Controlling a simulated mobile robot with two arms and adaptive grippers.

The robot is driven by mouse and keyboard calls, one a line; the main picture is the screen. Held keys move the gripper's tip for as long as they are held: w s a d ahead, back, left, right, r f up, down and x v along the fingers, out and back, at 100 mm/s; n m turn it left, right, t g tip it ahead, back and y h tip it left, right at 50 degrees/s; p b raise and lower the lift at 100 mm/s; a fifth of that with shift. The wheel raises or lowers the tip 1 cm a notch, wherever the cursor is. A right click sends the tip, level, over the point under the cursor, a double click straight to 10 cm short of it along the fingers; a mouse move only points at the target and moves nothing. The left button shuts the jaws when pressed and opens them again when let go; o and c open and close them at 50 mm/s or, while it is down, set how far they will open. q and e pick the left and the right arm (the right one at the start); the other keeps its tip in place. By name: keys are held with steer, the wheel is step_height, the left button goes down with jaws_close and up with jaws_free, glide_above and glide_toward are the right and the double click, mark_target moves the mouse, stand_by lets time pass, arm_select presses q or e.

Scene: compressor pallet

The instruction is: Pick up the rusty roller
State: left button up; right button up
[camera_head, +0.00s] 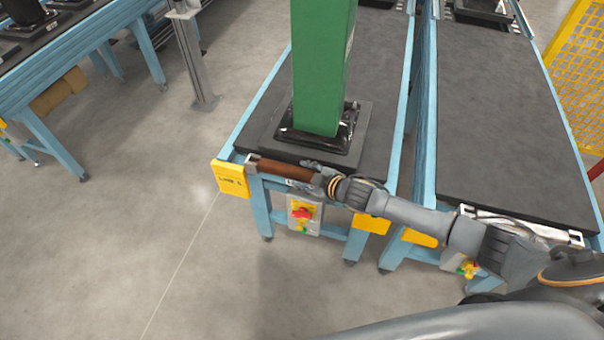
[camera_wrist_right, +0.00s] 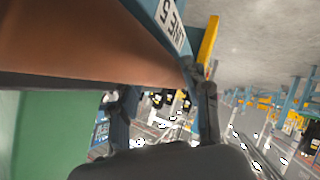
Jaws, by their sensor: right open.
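The rusty roller (camera_head: 283,168) is a brown cylinder lying across the front end of the middle conveyor, just beyond its dark bed. My right gripper (camera_head: 313,172) is at the roller's right part and hides that end. In the right wrist view the roller (camera_wrist_right: 85,45) fills the upper left, very close to the camera. The two dark fingers of my right gripper (camera_wrist_right: 165,92) stand apart there, with background visible between them. Whether they touch the roller I cannot tell. My left gripper is not in view.
A tall green column (camera_head: 320,70) on a black base stands on the conveyor behind the roller. A yellow sign (camera_head: 230,179) is at the left corner, and a red switch box (camera_head: 303,214) is below. Another conveyor (camera_head: 505,120) stands to the right.

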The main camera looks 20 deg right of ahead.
jaws_close()
steer(key=shift+r, duration=0.1)
